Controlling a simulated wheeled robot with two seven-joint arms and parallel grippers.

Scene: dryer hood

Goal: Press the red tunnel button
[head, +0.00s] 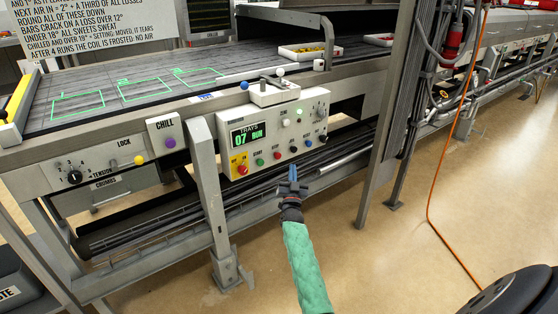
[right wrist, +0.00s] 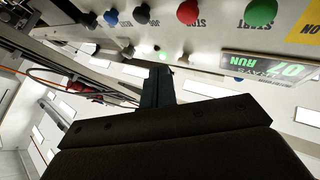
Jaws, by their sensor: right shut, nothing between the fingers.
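The control panel (head: 275,130) has a row of coloured buttons under a display reading "TRAYS 07 RUN". A red button (head: 277,155) sits between a green and a black one; in the right wrist view this red button (right wrist: 188,12) is beside the word STOP, upside down. Another, larger red button (head: 242,170) sits on a yellow plate at the panel's lower left. My right gripper (head: 292,173) is shut and empty, just below the button row, its blue fingers pointing toward the panel. In the right wrist view its fingers (right wrist: 156,88) lie below the red button, apart from it. My left gripper is not in view.
The green button (head: 260,162), black button (head: 293,149) and blue button (head: 307,142) are close neighbours. A grey post (head: 208,180) is left of the panel. The floor in front is clear, with an orange cable (head: 430,205) at right.

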